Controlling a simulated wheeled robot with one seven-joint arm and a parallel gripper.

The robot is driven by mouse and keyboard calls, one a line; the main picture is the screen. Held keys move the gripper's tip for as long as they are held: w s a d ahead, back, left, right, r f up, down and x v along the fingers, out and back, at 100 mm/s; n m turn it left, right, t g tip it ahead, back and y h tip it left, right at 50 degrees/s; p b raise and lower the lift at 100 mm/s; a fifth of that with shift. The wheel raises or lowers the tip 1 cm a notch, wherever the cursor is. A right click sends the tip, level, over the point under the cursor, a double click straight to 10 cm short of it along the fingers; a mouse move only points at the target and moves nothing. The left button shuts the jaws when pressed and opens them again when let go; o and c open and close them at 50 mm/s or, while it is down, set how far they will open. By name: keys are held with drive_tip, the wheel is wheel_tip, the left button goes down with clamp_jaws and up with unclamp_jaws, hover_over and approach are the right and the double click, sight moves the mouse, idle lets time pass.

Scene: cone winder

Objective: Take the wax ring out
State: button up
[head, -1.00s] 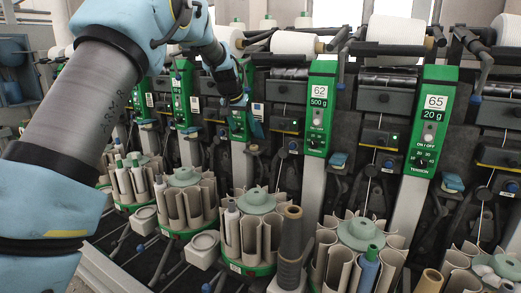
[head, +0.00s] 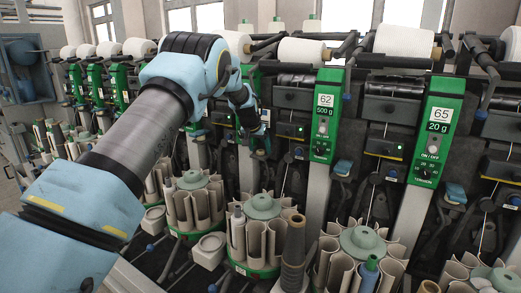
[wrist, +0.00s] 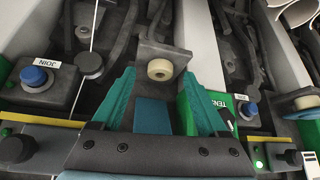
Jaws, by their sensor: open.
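A small cream-coloured wax ring (wrist: 160,69) sits on a grey metal bracket (wrist: 165,50) in the upper middle of the wrist view. A dark centre shows in it. My gripper (wrist: 158,78) is open, with its two teal fingers pointing toward the bracket. The ring appears between the fingertips in the picture; whether they are level with it in depth I cannot tell. Nothing is held. In the head view my gripper (head: 261,143) is in front of the machine, left of the green 62 panel (head: 324,115). The ring cannot be made out there.
A second, partly cut-off pale ring (wrist: 303,102) shows at the wrist view's right edge. A blue JOIN button (wrist: 34,76) is at left. Below my gripper in the head view stand round holders (head: 262,207) with upright tubes and a dark grey cone (head: 293,255).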

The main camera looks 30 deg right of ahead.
drive_tip(key=shift+d+f, duration=0.1)
drive_tip(key=shift+f, duration=0.1)
drive_tip(key=shift+c, duration=0.3)
clamp_jaws()
